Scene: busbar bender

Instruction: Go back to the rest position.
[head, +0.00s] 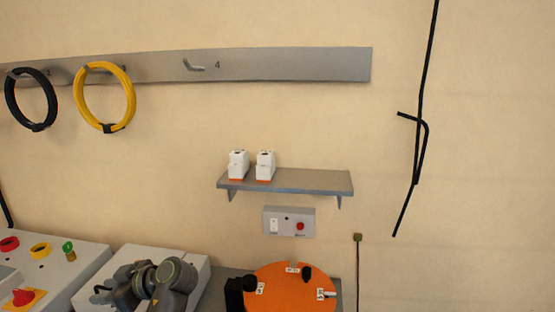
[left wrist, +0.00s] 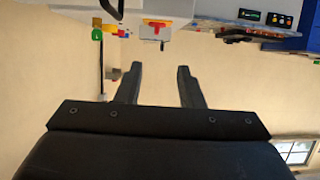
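My left gripper (left wrist: 208,70) shows in the left wrist view with its two dark fingers apart. Nothing is between them. In the head view my dark grey left arm shows low at the left, in front of a pale box; its fingers cannot be made out there. My right gripper is in neither view.
An orange disc (head: 290,288) with small labels and black knobs is at the bottom. A control panel (head: 60,262) with buttons stands at lower left. A shelf (head: 300,182) holds two white devices (head: 252,165). Yellow (head: 78,100) and black (head: 8,100) coils hang from a rail (head: 290,66).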

